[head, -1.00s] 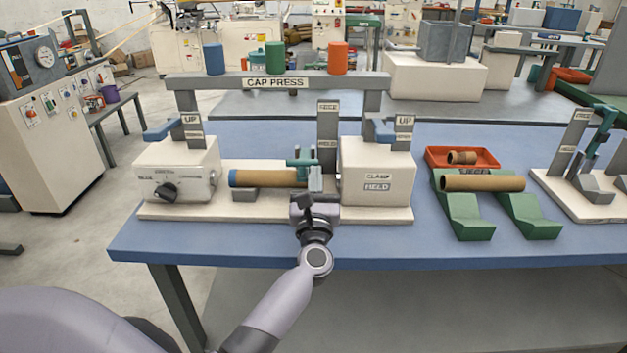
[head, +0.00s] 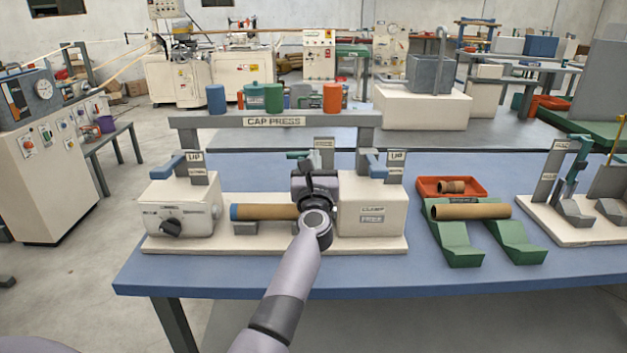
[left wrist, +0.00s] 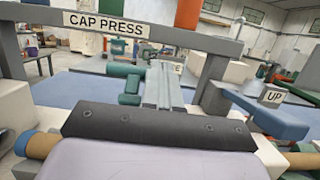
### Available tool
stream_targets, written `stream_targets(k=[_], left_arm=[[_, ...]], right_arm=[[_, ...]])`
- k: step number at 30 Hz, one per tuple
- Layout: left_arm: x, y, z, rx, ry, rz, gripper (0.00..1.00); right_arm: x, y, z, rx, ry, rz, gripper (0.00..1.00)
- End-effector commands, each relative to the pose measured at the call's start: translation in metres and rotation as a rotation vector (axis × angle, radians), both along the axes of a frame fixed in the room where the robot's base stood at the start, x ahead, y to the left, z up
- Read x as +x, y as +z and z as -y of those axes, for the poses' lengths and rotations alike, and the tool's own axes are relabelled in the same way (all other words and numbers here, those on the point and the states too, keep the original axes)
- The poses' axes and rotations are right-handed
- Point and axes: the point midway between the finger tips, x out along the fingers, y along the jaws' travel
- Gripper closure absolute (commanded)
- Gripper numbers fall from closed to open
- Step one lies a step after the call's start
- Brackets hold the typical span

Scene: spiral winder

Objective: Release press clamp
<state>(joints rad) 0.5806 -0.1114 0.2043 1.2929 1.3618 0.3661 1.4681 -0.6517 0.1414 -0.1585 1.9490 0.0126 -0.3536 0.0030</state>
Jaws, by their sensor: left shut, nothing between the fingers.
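The cap press (head: 275,121) stands on the blue table, and a brown tube (head: 266,212) with a blue left end lies across its middle. The teal clamp handle (head: 298,155) shows just behind my left gripper (head: 316,172), which hides most of the clamp and the tube's right end. In the left wrist view the teal handle (left wrist: 130,86) is close beside the left of my shut, empty fingers (left wrist: 163,84); I cannot tell whether they touch. The right block carries a clamp label (head: 372,211); the plate below it is too blurred to read. My right gripper is out of view.
Blue levers stand at the press's left (head: 168,167) and right (head: 372,165). Right of the press are a red tray (head: 428,186) and a green cradle (head: 458,240) with another tube (head: 471,212). Bare blue table (head: 330,276) lies in front.

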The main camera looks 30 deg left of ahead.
Motion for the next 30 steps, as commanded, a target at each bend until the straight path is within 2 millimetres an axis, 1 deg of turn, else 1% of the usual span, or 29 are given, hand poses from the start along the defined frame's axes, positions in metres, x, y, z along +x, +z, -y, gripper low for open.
stream_targets(k=[1, 6, 10, 30], left_arm=[[0.006, 0.006, -0.004, -0.004, 0.001, 0.004, 1.0], [0.025, 0.02, -0.015, -0.002, 0.0, 0.003, 1.0], [0.036, 0.026, -0.023, 0.002, 0.001, 0.0, 1.0], [0.036, 0.027, -0.022, 0.0, 0.0, 0.0, 1.0]], right_arm=[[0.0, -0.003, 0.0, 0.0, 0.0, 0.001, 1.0], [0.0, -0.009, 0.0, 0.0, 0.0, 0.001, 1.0], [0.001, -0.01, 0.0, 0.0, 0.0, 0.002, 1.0], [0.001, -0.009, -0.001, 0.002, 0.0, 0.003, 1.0]])
